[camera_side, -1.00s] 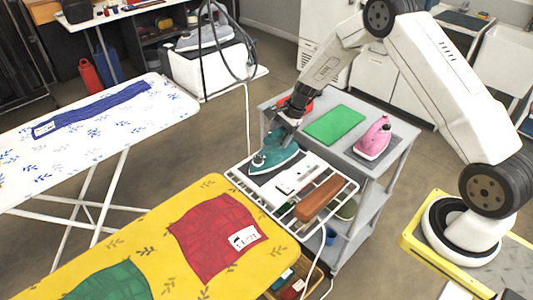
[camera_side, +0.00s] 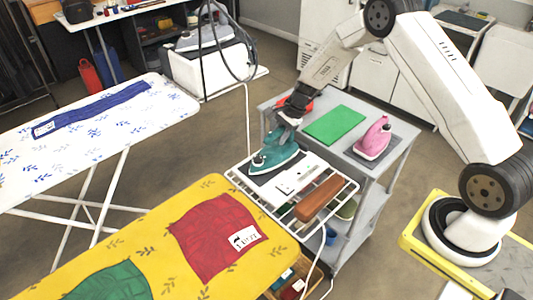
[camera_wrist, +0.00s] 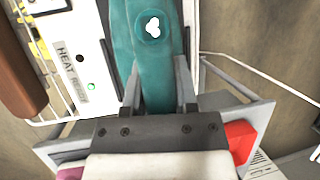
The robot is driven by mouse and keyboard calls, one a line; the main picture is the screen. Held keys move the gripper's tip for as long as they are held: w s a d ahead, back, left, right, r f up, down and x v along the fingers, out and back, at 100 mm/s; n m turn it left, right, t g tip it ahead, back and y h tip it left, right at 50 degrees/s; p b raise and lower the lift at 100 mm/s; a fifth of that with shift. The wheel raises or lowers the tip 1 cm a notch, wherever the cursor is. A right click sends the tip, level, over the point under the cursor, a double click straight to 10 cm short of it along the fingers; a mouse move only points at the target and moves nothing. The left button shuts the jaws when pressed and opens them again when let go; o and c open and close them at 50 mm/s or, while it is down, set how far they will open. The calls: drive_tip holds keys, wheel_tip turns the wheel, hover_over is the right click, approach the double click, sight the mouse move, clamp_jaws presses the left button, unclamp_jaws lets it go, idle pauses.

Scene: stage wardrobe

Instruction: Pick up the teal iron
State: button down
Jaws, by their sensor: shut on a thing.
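The teal iron (camera_side: 275,154) is on the white wire rack (camera_side: 334,222) at the end of the yellow ironing board, at the rack's far left part. In the wrist view the iron's teal body (camera_wrist: 153,45) runs up from between my fingers, with a white mark on it. My gripper (camera_side: 283,133) comes down on the iron from above and behind. In the wrist view my gripper (camera_wrist: 160,85) has one finger on each side of the iron and is shut on it. I cannot tell whether the iron's sole still touches the rack.
A grey cart (camera_side: 385,172) behind carries a green mat (camera_side: 335,124) and a pink iron (camera_side: 373,138). A red cloth (camera_side: 217,237) lies on the yellow board (camera_side: 190,207).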

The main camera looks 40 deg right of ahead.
drive_tip(key=shift+r, duration=0.25)
drive_tip(key=shift+w+r, duration=0.1)
drive_tip(key=shift+r, duration=1.35)
drive_tip(key=s+a+r, duration=0.1)
drive_tip(key=s+r, duration=0.8)
drive_tip(key=s, duration=0.5)
drive_tip(key=shift+a+r, duration=0.3)
drive_tip(key=shift+r, duration=0.05)
drive_tip(key=shift+a, duration=0.15)
